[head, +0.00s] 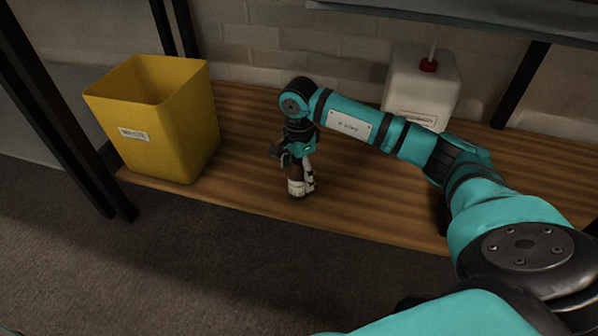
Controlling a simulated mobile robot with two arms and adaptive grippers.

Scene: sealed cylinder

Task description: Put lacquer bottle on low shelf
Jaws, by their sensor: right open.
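My right arm comes in from the right, and its gripper (300,178) points down just over the wooden low shelf (370,200), near its front edge. The gripper is open. A small dark brown thing (292,172), which looks like part of the lacquer bottle, shows at the fingers. The fingers and wrist cover most of it, so I cannot tell its full shape or whether the fingers touch it. It seems upright, at shelf level. My left gripper is out of the picture.
A yellow bin (165,125) with a label stands on the shelf's left end. A white canister (420,88) with a red cap stands at the back right, behind my arm. Dark posts and an upper board (480,12) frame the shelf. Bare wood lies between bin and gripper.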

